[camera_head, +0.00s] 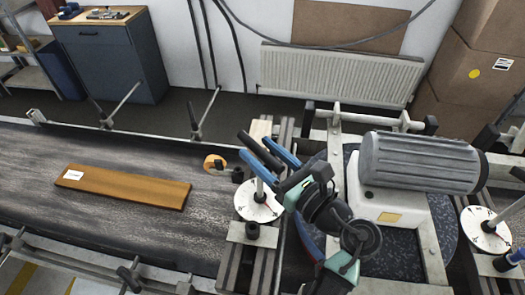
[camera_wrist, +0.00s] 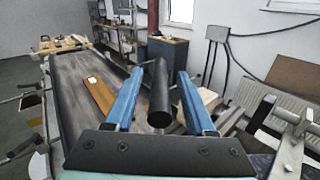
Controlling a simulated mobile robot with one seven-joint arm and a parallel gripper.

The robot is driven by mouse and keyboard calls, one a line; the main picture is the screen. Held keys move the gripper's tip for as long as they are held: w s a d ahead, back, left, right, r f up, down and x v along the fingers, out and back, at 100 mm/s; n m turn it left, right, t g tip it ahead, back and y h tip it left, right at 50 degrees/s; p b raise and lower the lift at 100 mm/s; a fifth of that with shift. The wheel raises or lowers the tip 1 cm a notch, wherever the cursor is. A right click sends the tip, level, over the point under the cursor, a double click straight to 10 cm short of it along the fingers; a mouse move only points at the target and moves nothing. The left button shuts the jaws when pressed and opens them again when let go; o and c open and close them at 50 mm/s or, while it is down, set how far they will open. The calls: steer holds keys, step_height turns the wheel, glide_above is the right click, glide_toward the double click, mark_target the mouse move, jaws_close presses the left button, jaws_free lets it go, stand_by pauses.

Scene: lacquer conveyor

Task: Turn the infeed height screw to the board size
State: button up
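The infeed height screw shows in the head view as a white round dial (camera_head: 256,207) with red marks and an upright shaft, beside the belt's right end. A black cylindrical handle (camera_head: 246,138) stands above it; it also shows in the wrist view (camera_wrist: 160,95). My gripper (camera_head: 256,149) has its two blue fingers on either side of this handle. In the wrist view my gripper (camera_wrist: 159,74) is open, with a gap between each finger and the handle. The board (camera_head: 130,188) is brown wood with a white label and lies flat on the conveyor. My gripper partly hides the screw's upper part.
A grey motor (camera_head: 420,163) on a white housing stands right of my gripper. A second dial (camera_head: 484,231) is at the far right. An orange roll (camera_head: 214,162) sits by the conveyor's back rail. The belt (camera_head: 60,240) is clear around the board.

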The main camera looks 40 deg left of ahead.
steer(key=shift+d, duration=0.1)
steer(key=b+v, duration=0.4)
steer(key=v, duration=0.8)
steer(key=shift+d+b, duration=0.3)
steer(key=shift+d, duration=0.1)
steer(key=shift+s, duration=0.15)
